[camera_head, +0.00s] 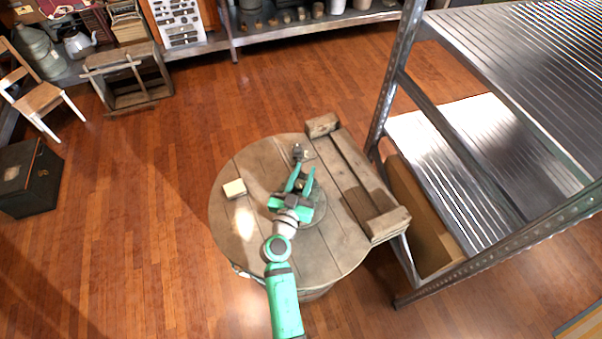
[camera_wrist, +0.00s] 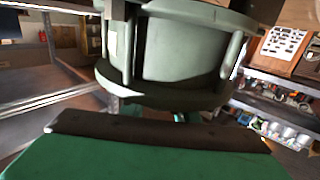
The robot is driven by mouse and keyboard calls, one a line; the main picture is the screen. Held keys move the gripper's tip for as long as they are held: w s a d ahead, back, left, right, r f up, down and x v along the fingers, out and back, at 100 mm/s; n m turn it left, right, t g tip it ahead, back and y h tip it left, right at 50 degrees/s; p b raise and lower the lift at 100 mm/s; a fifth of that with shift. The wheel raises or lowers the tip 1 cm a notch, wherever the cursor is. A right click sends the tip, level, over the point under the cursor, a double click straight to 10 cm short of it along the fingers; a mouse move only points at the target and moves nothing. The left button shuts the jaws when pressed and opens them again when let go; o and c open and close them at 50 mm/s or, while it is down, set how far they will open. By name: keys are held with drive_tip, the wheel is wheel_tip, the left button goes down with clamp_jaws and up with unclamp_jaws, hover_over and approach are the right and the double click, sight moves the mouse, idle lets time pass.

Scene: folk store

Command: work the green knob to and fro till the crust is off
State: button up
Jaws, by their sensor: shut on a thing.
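My gripper (camera_head: 301,181) is over the middle of a round wooden table (camera_head: 240,165), its green fingers closed around a small part between them. That part is mostly hidden by the fingers in the head view, so the green knob and any crust on it do not show clearly. A small dark metal piece (camera_head: 298,153) sticks out just beyond the fingertips. A round grey base (camera_head: 318,214) lies partly under my gripper. In the wrist view, a grey-green drum-shaped body (camera_wrist: 185,50) with rims and upright posts fills the upper middle, close beyond the green edge of my gripper.
A pale block (camera_head: 234,189) lies on the table left of my gripper. A wooden frame (camera_head: 352,170) with end blocks lies along the table's right side. A metal shelf rack (camera_head: 400,85) stands close on the right.

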drive_tip(key=m+g+h, duration=0.1)
drive_tip(key=h, duration=0.1)
drive_tip(key=m+g+h, duration=0.1)
drive_tip(key=m+h, duration=0.1)
drive_tip(key=d+m+g+h, duration=0.1)
drive_tip(key=h, duration=0.1)
drive_tip(key=shift+s+m+g, duration=0.3)
drive_tip(key=shift+s, duration=0.05)
drive_tip(key=shift+s+d+m+g+h, duration=0.25)
drive_tip(key=shift+m+g+h, duration=0.65)
drive_tip(key=shift+g, duration=0.25)
drive_tip(key=shift+s+d+m+g+h, duration=0.15)
drive_tip(key=shift+s+m+g+h, duration=0.15)
drive_tip(key=shift+m+g+h, duration=0.75)
drive_tip(key=shift+s+d+m+g+h, duration=0.25)
drive_tip(key=shift+m+g+h, duration=0.4)
drive_tip(key=shift+g, duration=0.65)
drive_tip(key=o, duration=1.1)
drive_tip(key=shift+c, duration=0.2)
drive_tip(key=v, duration=1)
drive_tip(key=shift+s+a, duration=0.2)
drive_tip(key=shift+a, duration=0.15)
